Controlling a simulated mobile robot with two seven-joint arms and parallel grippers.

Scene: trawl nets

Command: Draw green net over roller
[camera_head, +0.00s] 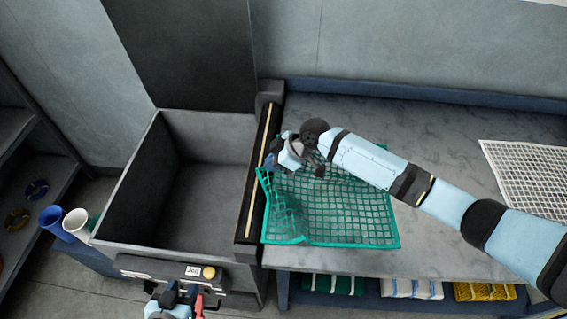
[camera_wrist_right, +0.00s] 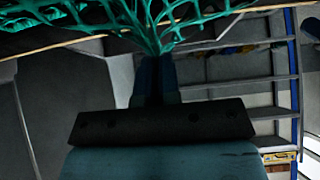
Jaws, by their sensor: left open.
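The green net (camera_head: 340,212) lies on the grey table, its left edge lifted beside the black roller (camera_head: 250,195), which has a pale stripe along it. My right gripper (camera_head: 272,162) is over the roller's right side, at the net's upper left corner. In the right wrist view, the net (camera_wrist_right: 150,22) gathers to a bunch between the closed fingers (camera_wrist_right: 153,62). The net's left edge is at the roller's right edge; whether they touch I cannot tell. My left gripper (camera_head: 180,292) is open and empty, low in front of the bin near the control panel.
A deep grey bin (camera_head: 205,215) is open left of the roller. A control panel (camera_head: 190,272) with a yellow button is on its front. A white net (camera_head: 530,175) lies at the table's right. Folded nets (camera_head: 410,288) sit on a shelf below. Blue and white cups (camera_head: 75,222) stand at left.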

